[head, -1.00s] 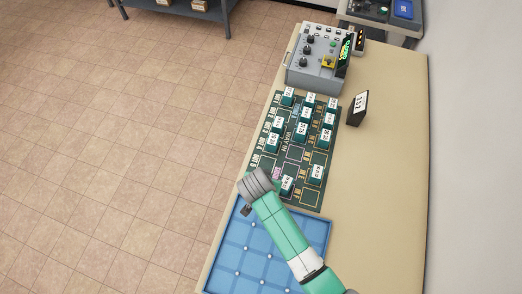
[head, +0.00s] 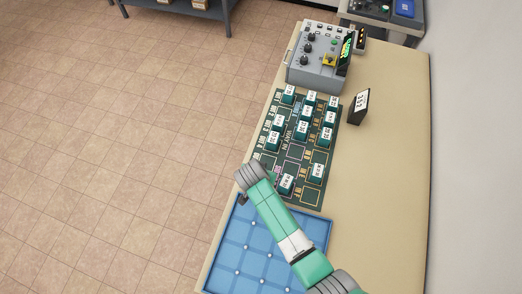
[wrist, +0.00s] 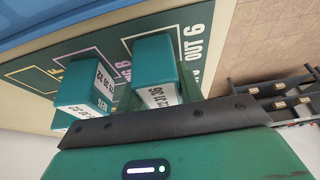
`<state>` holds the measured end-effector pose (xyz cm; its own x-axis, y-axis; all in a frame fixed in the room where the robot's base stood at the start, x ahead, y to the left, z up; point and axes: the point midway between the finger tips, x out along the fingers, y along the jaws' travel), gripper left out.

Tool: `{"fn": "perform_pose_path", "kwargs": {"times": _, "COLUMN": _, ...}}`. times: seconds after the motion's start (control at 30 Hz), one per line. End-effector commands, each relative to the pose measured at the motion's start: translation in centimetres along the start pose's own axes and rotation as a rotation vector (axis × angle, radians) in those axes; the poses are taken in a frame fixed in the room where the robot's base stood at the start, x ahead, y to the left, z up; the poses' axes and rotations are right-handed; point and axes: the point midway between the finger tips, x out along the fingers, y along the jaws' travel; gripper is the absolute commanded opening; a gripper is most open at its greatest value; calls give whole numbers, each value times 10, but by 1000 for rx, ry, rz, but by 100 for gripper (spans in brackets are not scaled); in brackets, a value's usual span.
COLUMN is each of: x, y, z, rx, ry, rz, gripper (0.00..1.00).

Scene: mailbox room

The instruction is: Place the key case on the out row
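A dark green key board (head: 312,192) lies on the counter, with "WAY IN" down its middle and outlined slots. Several teal key cases with white labels stand on it, such as one on the right (head: 317,172) and one near my arm (head: 286,185). My gripper (head: 243,199) is over the board's near left corner, its fingers mostly hidden. In the wrist view, one teal case (wrist: 154,62) is beside the "OUT 6" lettering, its lower part behind my gripper's dark bar. Another case (wrist: 92,84) stands to its left. I cannot tell whether the nearer case is gripped.
A blue gridded tray (head: 262,258) lies in front of the board. A grey control box (head: 318,72) stands behind it. A black sign block (head: 358,107) stands to the right. The counter's right side (head: 385,180) is clear. Tiled floor lies left.

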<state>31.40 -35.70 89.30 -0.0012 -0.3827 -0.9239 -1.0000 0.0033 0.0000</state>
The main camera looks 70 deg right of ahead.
Motion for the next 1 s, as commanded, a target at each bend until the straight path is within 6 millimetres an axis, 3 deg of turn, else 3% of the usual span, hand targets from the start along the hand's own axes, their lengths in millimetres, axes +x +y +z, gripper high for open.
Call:
{"fn": "perform_pose_path", "kwargs": {"times": 0.03, "x": 0, "y": 0, "z": 0, "rx": 0, "ry": 0, "rz": 0, "gripper": 46}}
{"fn": "perform_pose_path", "kwargs": {"times": 0.1, "x": 0, "y": 0, "z": 0, "rx": 0, "ry": 0, "rz": 0, "gripper": 58}}
{"fn": "perform_pose_path", "kwargs": {"times": 0.43, "x": -7, "y": 0, "z": -2, "rx": 0, "ry": 1, "rz": -1, "gripper": 58}}
{"fn": "perform_pose_path", "kwargs": {"times": 0.8, "x": -94, "y": 0, "z": -2, "rx": -1, "ry": 2, "rz": -2, "gripper": 58}}
{"fn": "perform_pose_path", "kwargs": {"times": 1.0, "x": -120, "y": 0, "z": -1, "rx": 0, "ry": 1, "rz": -1, "gripper": 58}}
